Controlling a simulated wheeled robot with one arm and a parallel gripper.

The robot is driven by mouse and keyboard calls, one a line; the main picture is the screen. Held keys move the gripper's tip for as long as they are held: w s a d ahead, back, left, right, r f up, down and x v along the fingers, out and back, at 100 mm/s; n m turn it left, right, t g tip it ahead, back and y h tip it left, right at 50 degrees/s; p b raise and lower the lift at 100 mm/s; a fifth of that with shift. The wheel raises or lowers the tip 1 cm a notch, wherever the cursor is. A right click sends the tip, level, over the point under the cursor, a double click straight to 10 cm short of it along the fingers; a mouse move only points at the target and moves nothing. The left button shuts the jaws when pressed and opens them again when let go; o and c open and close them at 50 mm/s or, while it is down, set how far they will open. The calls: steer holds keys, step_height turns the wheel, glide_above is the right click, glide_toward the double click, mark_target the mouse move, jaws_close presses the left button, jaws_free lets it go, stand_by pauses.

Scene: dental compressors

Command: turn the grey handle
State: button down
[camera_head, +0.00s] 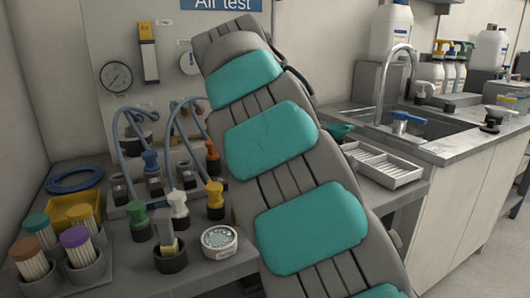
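No grey handle can be made out for certain. Several small valve-like fittings stand on the grey bench: one with a blue top (151,165), one with an orange-red top (212,157), one with a white top (178,207), one with an orange top (214,198) and a green one (138,220). A grey-and-yellow piece (168,243) sits in a dark round holder in front of them. My grey arm with teal pads rises across the middle and hides part of the bench and wall. My gripper is not in view.
A round gauge (116,77) hangs on the wall panel, with blue-grey hoses (127,150) below. Colour-capped containers (77,248), a yellow tray (73,212) and a round white tin (219,241) crowd the bench. A sink (438,127) and white tray (383,165) lie to the right.

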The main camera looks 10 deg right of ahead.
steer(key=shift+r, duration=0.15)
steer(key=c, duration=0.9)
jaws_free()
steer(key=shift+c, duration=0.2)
